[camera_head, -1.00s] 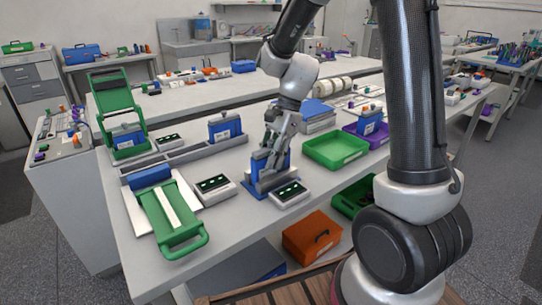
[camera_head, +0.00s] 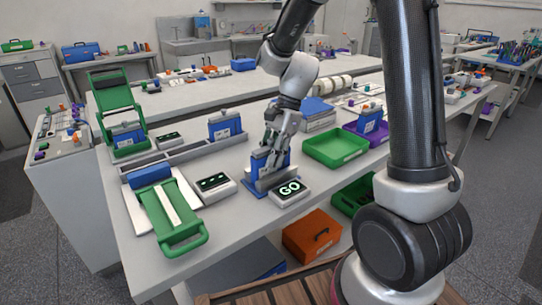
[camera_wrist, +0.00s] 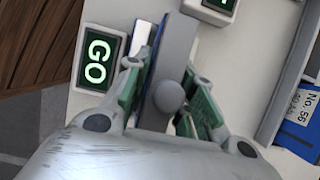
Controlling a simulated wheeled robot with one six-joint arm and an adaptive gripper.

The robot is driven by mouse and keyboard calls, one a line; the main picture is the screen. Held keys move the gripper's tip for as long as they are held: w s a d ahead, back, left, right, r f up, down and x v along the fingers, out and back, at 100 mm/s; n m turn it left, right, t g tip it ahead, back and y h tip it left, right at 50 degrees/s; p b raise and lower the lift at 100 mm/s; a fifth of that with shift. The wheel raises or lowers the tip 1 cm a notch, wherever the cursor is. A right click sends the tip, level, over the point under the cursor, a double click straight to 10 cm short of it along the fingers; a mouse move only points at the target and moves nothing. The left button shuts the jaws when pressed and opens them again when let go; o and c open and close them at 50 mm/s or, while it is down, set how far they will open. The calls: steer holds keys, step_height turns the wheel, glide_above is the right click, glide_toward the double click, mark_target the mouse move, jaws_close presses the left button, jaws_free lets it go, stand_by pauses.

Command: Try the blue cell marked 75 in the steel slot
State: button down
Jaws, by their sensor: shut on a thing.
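The fingers hide part of the cell.
A green lever clamp (camera_head: 168,213) and a second display (camera_head: 213,184) are to the left. Another blue cell (camera_head: 226,126) stands in the grey rail (camera_head: 185,150). A blue cell (camera_wrist: 300,130) marked No. 56 shows in the wrist view. An empty green tray (camera_head: 335,149) is at right.

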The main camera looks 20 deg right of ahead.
steer(key=shift+r, duration=0.15)
steer(key=shift+r, duration=4.4)
